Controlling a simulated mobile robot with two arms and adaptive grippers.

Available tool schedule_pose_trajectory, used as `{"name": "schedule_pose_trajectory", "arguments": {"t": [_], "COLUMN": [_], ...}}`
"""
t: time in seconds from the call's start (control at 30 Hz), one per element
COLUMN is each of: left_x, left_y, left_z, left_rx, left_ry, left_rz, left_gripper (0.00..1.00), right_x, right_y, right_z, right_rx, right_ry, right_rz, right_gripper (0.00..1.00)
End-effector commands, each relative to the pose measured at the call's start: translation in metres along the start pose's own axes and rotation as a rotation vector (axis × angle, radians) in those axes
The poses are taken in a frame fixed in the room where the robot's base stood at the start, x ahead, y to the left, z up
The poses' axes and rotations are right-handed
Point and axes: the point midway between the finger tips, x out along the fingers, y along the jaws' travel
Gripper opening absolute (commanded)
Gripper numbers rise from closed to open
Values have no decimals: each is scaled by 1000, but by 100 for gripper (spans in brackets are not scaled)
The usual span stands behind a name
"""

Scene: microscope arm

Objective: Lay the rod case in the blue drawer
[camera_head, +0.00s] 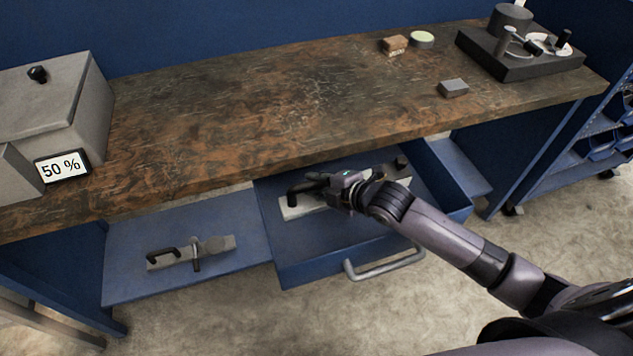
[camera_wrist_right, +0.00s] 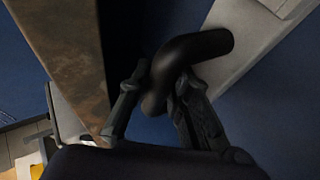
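The blue drawer (camera_head: 310,268) is pulled out below the bench, with a grey bar handle at its front. A long flat light-grey piece with black handles, which I take for the rod case (camera_head: 291,211), lies within the drawer's outline, partly covered by my arm. Whether it touches the drawer floor is unclear. My right gripper (camera_head: 325,185) is over it. In the right wrist view my gripper (camera_wrist_right: 162,78) has its fingers on both sides of a curved black handle, closed against it. The case's grey surface (camera_wrist_right: 240,35) shows beyond. My left gripper is out of view.
Left of the drawer, a blue shelf (camera_head: 130,275) bears a grey piece with a black handle (camera_head: 190,252). The wooden bench top (camera_head: 240,125) overhangs the drawer's back. On it stand a grey box with a "50 %" display (camera_head: 62,167) and a dark device (camera_head: 520,62).

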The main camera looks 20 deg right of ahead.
Motion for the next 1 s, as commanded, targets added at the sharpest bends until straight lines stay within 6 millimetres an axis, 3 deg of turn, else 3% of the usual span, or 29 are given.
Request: {"name": "schedule_pose_trajectory", "arguments": {"t": [0.3,0.67,0.87,1.0], "left_x": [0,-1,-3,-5], "left_y": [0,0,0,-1], "left_z": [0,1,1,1], "left_rx": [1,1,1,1], "left_ry": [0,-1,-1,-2], "left_rz": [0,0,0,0], "left_gripper": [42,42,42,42], "right_x": [0,-4,-34,-66], "right_y": [0,1,1,1], "right_z": [0,0,0,0], "right_rx": [0,0,-4,-5], "right_ry": [0,0,-1,0], "right_rz": [-1,-1,-1,-4], "right_gripper": [38,38,38,38]}}
